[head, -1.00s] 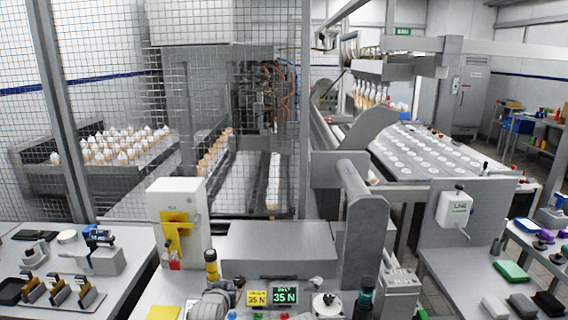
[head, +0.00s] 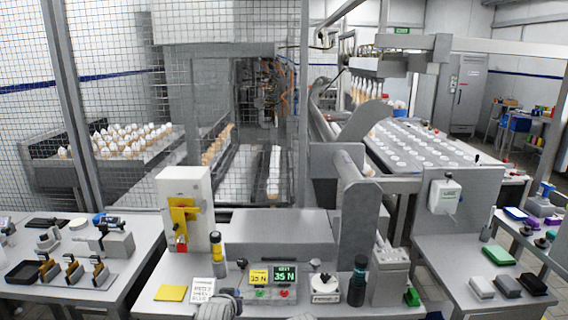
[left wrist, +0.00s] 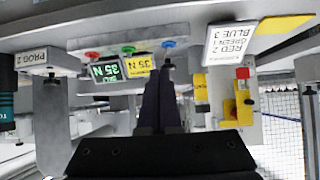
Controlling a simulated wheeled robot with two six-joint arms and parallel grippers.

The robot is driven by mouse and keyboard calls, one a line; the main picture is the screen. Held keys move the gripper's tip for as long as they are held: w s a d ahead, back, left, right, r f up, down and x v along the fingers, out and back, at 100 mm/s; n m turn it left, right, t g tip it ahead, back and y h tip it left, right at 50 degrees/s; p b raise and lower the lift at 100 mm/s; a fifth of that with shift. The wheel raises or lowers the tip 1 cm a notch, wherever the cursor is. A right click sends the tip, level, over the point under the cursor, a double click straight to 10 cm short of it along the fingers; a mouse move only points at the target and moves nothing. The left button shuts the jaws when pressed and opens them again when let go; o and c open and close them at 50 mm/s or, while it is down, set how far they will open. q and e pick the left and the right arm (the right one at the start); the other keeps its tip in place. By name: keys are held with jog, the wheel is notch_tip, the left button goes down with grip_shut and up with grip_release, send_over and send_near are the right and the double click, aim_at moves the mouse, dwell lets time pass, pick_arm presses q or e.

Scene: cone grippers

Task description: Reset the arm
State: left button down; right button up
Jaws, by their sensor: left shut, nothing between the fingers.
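My left gripper (head: 228,302) shows at the bottom edge of the head view, in front of the control box, and is partly cut off. In the left wrist view its dark fingers (left wrist: 160,100) are together with nothing between them. They point toward the control box (head: 270,282), near its blue button (left wrist: 168,44). Whether they touch the box cannot be told. The box has a red and a green button and two displays (head: 285,273) reading 35 N. My right gripper is not in view.
A printed card (head: 202,290) and a yellow pad (head: 171,293) lie left of the box. A white dial unit (head: 325,287) and a dark cylinder (head: 357,281) stand right of it. A white press with a yellow part (head: 184,210) stands behind. A mesh fence (head: 100,100) encloses the line.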

pick_arm(q)
jog(key=s+d+f+m+g+y+b, duration=0.15)
jog(key=s+d+f+g+b, duration=0.35)
jog(key=s+f, duration=0.5)
jog(key=s+d+f+m+g+b, duration=0.2)
jog(key=s+d+f+g+b, duration=0.15)
jog(key=s+f+g, duration=0.6)
notch_tip(320, 180, up, 16)
jog(key=s+t+p, duration=0.2)
jog(key=t+p, duration=0.1)
jog(key=p, duration=1.1)
